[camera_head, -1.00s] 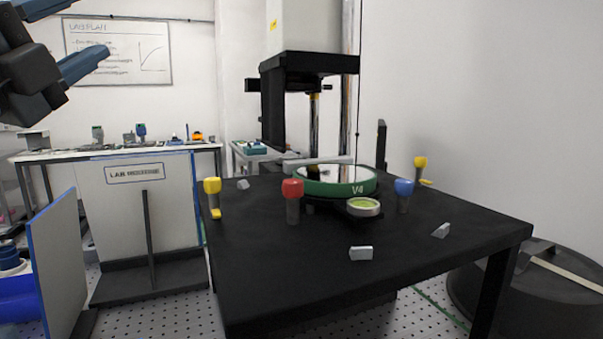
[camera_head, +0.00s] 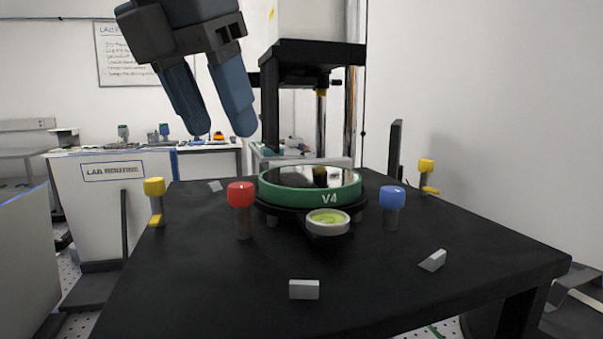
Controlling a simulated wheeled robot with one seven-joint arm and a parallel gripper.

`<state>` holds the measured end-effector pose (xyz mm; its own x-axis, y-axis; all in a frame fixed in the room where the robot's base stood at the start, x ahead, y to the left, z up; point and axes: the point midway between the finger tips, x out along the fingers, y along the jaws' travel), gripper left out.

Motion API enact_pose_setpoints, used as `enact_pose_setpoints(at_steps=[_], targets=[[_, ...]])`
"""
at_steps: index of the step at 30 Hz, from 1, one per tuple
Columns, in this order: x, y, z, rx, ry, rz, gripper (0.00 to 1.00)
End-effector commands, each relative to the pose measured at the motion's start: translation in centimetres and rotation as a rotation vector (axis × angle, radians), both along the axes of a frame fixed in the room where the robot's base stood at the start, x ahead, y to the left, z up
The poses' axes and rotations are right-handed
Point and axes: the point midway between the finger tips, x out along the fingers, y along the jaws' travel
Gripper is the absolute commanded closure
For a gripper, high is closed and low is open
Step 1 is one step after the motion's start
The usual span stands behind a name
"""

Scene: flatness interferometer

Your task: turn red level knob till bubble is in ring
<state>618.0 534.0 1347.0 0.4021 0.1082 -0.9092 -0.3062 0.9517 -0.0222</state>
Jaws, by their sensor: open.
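The red level knob (camera_head: 241,196) stands upright on a grey post on the black table, front left of the green round stage. The bubble level (camera_head: 328,221) is a small round vial with a yellow-green face in front of the stage. The bubble's place against the ring is too small to tell. My gripper (camera_head: 222,135) hangs at the upper left, fingers pointing down and apart, with nothing between them. In the picture it is above the red knob and apart from it.
The green V4 stage (camera_head: 285,193) carries a mirror-like disc. A blue knob (camera_head: 392,196) stands to its right, and yellow knobs (camera_head: 154,188) stand at the left and far right. Grey blocks (camera_head: 304,289) lie on the black table (camera_head: 215,290). A black instrument head (camera_head: 310,60) overhangs behind.

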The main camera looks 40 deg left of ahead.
Motion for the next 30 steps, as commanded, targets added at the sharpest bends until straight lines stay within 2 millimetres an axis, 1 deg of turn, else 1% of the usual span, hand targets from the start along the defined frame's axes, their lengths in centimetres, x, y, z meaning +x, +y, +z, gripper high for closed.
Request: enact_pose_setpoints(at_steps=[1, 4, 12, 18, 22, 29, 30], targets=[[-0.3, 0.1, -0.2, 0.009, 0.028, -0.002, 0.45], [-0.3, 0.1, -0.9, 0.011, 0.048, -0.005, 0.45], [1.2, 0.5, -4.6, 0.007, 0.044, -0.007, 0.45], [2.0, 0.8, -6.7, 0.009, 0.044, -0.005, 0.45], [2.2, 0.9, -7.2, 0.009, 0.043, -0.005, 0.45], [2.3, 0.9, -7.3, 0.01, 0.042, -0.005, 0.45], [2.3, 0.9, -7.3, 0.01, 0.042, -0.005, 0.46]])
